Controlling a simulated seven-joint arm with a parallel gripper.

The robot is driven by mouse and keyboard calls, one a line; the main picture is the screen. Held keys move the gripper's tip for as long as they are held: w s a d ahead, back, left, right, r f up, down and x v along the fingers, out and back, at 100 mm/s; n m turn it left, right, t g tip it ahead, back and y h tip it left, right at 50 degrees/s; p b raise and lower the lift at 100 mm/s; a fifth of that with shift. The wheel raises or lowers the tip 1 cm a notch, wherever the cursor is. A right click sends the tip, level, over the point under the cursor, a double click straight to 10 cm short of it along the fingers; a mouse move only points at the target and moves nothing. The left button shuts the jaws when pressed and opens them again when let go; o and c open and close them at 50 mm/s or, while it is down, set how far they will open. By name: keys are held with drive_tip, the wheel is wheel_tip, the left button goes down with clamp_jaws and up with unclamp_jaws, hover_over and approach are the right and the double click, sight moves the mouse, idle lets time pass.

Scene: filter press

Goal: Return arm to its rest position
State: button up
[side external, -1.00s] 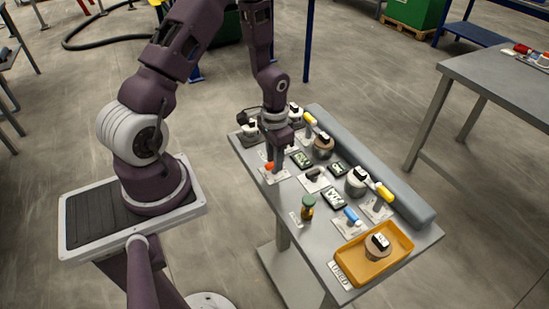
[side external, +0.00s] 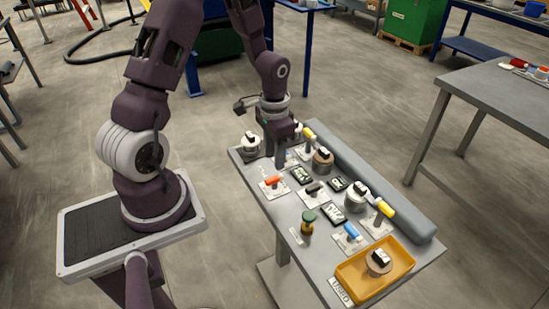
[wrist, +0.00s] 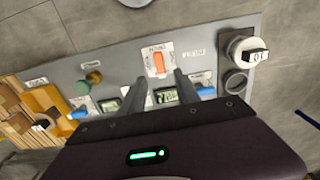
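My gripper (side external: 281,160) hangs above the far left part of the grey panel table (side external: 285,222), fingers pointing down. In the wrist view my gripper (wrist: 160,90) shows two fingers spread apart with nothing held between them. An orange handle (side external: 273,181) on a white plate lies just in front of the fingers, apart from them. It also shows in the wrist view (wrist: 158,62), beyond the fingertips. A small display (wrist: 167,96) shows between the fingers. The arm is bent over the table; its rest position is not marked in view.
The table carries a green-topped knob (side external: 308,220), a blue handle (side external: 351,231), a yellow handle (side external: 385,208), dark displays and pale knobs. An orange tray (side external: 350,284) holds a round part. A grey roll (side external: 375,180) lines the right edge. A grey bench (side external: 500,85) stands right.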

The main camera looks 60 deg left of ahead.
drive_tip(key=s+d+r+t+y, duration=0.15)
drive_tip(key=d+r, duration=0.25)
drive_tip(key=r, duration=0.5)
drive_tip(key=s+d+r+t, duration=0.1)
drive_tip(key=s+d+r, duration=0.15)
drive_tip(key=r, duration=0.65)
drive_tip(key=s+d+r+t+h, duration=0.1)
drive_tip(key=s+d+r+t, duration=0.2)
drive_tip(key=s+d+r, duration=0.3)
drive_tip(key=s+d, duration=0.1)
drive_tip(key=s, duration=0.4)
drive_tip(key=shift+r, duration=0.35)
drive_tip(key=shift+s+d+h, duration=0.1)
drive_tip(key=shift+h, duration=0.15)
